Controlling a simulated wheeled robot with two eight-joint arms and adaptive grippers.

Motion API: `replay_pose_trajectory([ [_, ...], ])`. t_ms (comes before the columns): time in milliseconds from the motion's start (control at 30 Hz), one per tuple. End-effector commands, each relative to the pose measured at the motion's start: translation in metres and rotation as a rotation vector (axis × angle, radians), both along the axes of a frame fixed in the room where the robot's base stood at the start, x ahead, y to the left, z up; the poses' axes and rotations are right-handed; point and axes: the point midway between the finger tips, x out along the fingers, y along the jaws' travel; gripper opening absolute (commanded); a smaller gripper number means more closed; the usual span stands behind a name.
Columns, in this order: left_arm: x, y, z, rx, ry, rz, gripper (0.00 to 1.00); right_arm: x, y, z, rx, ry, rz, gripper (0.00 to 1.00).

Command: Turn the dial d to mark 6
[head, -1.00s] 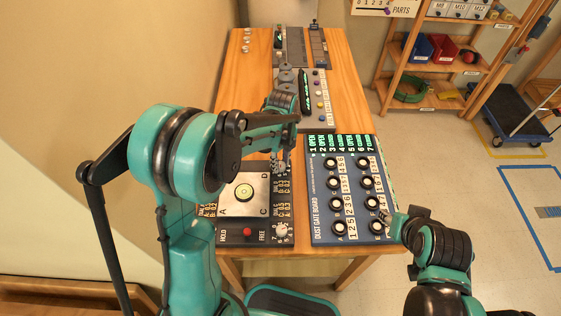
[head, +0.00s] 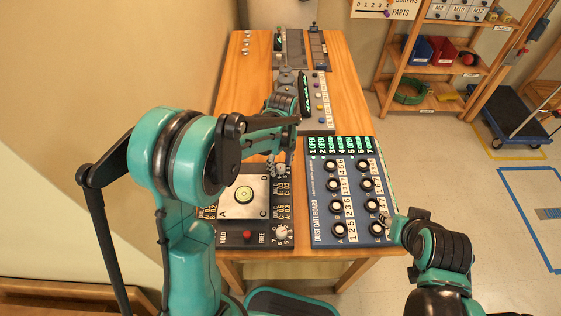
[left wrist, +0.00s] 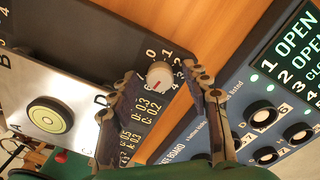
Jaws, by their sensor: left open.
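A small pale dial (left wrist: 160,75) with a red pointer line sits by corner D of a metal plate (left wrist: 78,90) in the left wrist view. My left gripper (head: 279,169) is open over this dial, which my own fingers mostly hide in the head view. In the left wrist view its fingertips (left wrist: 160,76) are on either side of the dial, with gaps showing. My right gripper (head: 389,222) is by the blue board's right edge; its jaws are unclear.
The plate carries a round yellow-green level (head: 243,194). Another pale dial (head: 281,233) and a red button (head: 247,235) are on the panel's near side. The blue dust gate board (head: 320,226) with several black-rimmed knobs stands to the right. More panels lie farther back on the wooden table (head: 243,88).

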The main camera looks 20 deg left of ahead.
Motion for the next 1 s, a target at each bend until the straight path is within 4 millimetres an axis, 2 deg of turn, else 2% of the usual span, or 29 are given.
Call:
replay_pose_trajectory([
  [167,0.000,0.000,0.017,0.000,0.000,0.000,0.48,0.000,0.000,0.000,0.000,0.000,0.000,0.40],
  [400,0.001,-0.001,0.069,0.000,0.000,0.000,0.48,0.000,0.000,0.000,0.000,0.000,0.000,0.40],
  [600,0.002,-0.001,0.104,0.000,0.000,0.000,0.48,0.000,0.000,0.000,0.000,0.000,0.000,0.40],
  [800,0.002,-0.001,0.119,0.000,0.000,0.000,0.48,0.000,0.000,0.000,0.000,0.000,0.000,0.40],
  [1000,0.002,-0.001,0.120,0.000,0.000,0.000,0.48,0.000,0.000,0.000,0.000,0.000,0.000,0.40],
])
